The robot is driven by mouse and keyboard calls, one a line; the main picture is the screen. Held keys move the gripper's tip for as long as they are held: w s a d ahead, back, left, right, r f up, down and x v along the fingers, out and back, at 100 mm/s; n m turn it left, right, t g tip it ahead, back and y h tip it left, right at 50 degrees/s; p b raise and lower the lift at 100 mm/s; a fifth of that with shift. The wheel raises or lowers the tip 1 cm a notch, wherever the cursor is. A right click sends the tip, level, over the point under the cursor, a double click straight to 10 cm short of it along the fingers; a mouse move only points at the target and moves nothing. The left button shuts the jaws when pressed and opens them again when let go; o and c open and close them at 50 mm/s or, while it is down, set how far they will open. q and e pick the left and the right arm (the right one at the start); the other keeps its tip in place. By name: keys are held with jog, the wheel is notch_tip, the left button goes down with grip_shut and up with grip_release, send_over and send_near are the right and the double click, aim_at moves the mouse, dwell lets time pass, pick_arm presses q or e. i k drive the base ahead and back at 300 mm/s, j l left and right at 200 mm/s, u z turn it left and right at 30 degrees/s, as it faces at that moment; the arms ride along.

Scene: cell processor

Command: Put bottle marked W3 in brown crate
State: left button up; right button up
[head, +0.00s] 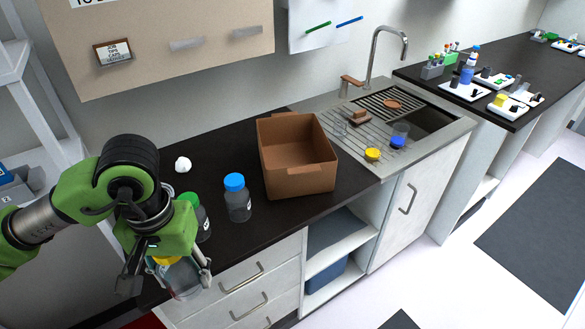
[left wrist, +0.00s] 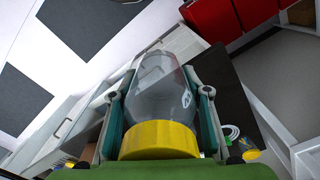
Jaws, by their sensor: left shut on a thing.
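My left gripper (head: 172,278) is shut on a clear bottle with a yellow cap (head: 184,280), near the counter's front left edge. In the left wrist view the bottle (left wrist: 165,90) sits between the two fingers, its yellow cap nearest the palm; I cannot read its marking. The brown crate (head: 306,181) stands open and looks empty on the dark counter, to the right of the gripper. A blue-capped bottle (head: 238,202) stands left of the crate. A green-capped bottle (head: 203,220) is partly hidden behind my gripper; their labels are too small to read. My right gripper is not in view.
A small white object (head: 183,164) lies at the back of the counter (head: 235,160). Right of the crate is a sink (head: 430,118) with a drying rack, a yellow object (head: 372,154) and a blue-filled beaker (head: 398,139). The counter between gripper and crate holds the two capped bottles.

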aim_at(290, 154)
jog(key=i+z, duration=0.25)
jog(key=z, duration=0.2)
jog(key=i+j+z, duration=0.15)
jog(key=z, duration=0.3)
jog(key=i+j, duration=0.35)
jog(key=i, duration=0.15)
